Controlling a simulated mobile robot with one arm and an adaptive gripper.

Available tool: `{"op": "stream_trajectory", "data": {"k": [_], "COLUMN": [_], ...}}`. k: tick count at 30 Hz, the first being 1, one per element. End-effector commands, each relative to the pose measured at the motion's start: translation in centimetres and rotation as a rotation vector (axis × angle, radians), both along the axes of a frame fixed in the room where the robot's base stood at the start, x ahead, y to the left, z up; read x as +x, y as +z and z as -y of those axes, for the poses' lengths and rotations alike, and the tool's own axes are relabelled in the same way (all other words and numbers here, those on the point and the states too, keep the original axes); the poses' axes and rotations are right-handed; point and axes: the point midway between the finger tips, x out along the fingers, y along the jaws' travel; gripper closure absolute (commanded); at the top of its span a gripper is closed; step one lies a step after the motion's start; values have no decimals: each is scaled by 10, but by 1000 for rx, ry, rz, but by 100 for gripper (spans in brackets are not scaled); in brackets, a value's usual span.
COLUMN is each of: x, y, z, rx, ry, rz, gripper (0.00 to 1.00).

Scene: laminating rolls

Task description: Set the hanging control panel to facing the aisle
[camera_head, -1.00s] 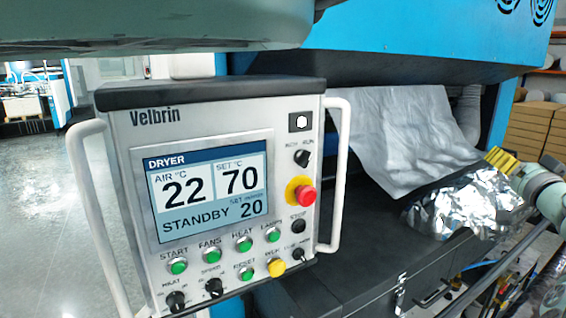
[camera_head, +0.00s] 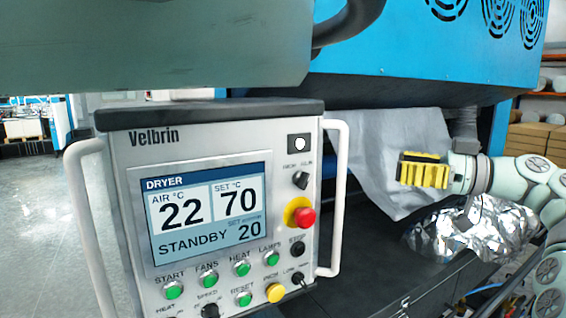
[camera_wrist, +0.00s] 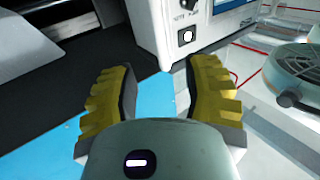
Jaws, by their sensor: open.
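The hanging control panel (camera_head: 225,140), a pale box with a lit DRYER screen, fills the left and middle of the head view, its face toward the camera and slightly tilted. It has a white handle on each side; the right handle (camera_head: 338,200) is nearest my gripper. My gripper (camera_head: 425,170), with yellow ribbed fingers, is to the right of that handle and apart from it. In the wrist view my gripper (camera_wrist: 160,85) is open and empty.
Crumpled foil (camera_head: 470,235) lies below my gripper, and a white sheet (camera_head: 385,150) hangs behind it from the blue machine (camera_head: 430,50). A grey beam (camera_head: 150,65) crosses above the panel. The floor at left (camera_head: 40,210) is clear.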

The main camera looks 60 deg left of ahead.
Motion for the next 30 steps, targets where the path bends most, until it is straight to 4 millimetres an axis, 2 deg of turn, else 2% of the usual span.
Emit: {"op": "stream_trajectory", "data": {"k": [3, 15, 22, 30], "x": [-12, -46, -55, -56], "y": [7, 7, 3, 0], "z": [-20, -78, -96, -100], "rx": [2, 0, -1, 0], "ry": [7, 6, 6, 1], "rz": [-6, -6, -4, -1], "gripper": [52, 52, 52, 52]}}
